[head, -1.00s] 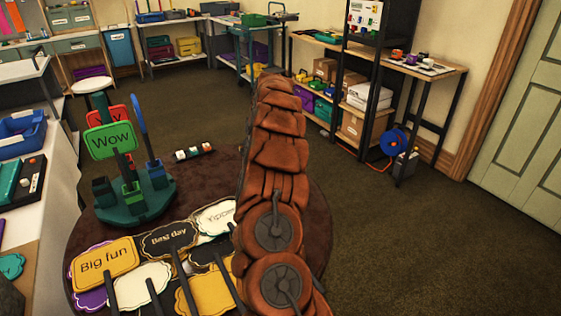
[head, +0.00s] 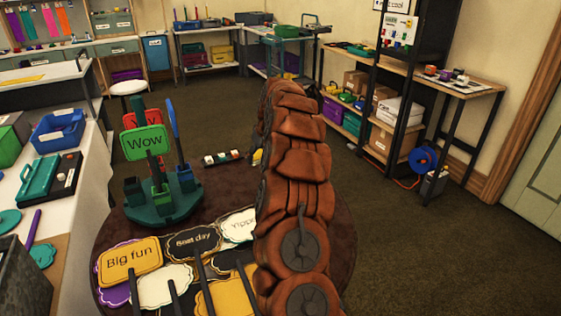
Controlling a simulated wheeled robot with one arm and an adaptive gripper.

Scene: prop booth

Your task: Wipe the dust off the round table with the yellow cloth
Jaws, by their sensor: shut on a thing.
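The round table (head: 335,222) is dark brown and stands in front of me. I cannot make out dust on its bare parts. My arm rises up the middle of the view and covers much of the table's right half. My gripper is hidden behind the arm. A small yellow patch (head: 257,156) shows at the arm's left edge, near the table's far side. It may be part of the yellow cloth, but too little shows to tell.
On the table stand a green round holder (head: 163,207) with upright signs, several flat signs such as "Big fun" (head: 130,262), and a small strip of blocks (head: 221,157). A white-covered table (head: 95,165) is close on the left. Open floor (head: 400,245) lies to the right.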

